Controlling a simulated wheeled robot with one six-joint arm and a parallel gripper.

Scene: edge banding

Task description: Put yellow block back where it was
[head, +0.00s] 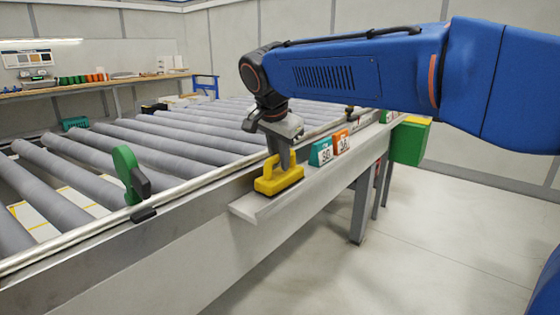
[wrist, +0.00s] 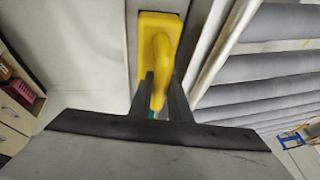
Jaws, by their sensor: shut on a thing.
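The yellow block (head: 278,177) has a flat base and a raised handle. It is at the near left end of the narrow grey ledge (head: 262,207) along the conveyor's side, and its base looks to be on or just above the ledge. My gripper (head: 280,158) points down over it and is shut on its handle. In the wrist view, the fingers (wrist: 160,100) close around the handle of the yellow block (wrist: 158,30). The far part of the block is hidden behind the fingers.
A teal block (head: 321,152) and an orange block (head: 341,141), both numbered, stand further along the ledge. A green box (head: 409,141) hangs at its far end. The roller conveyor (head: 150,150) lies to the left, with a green clamp-like part (head: 130,175) on its rail.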

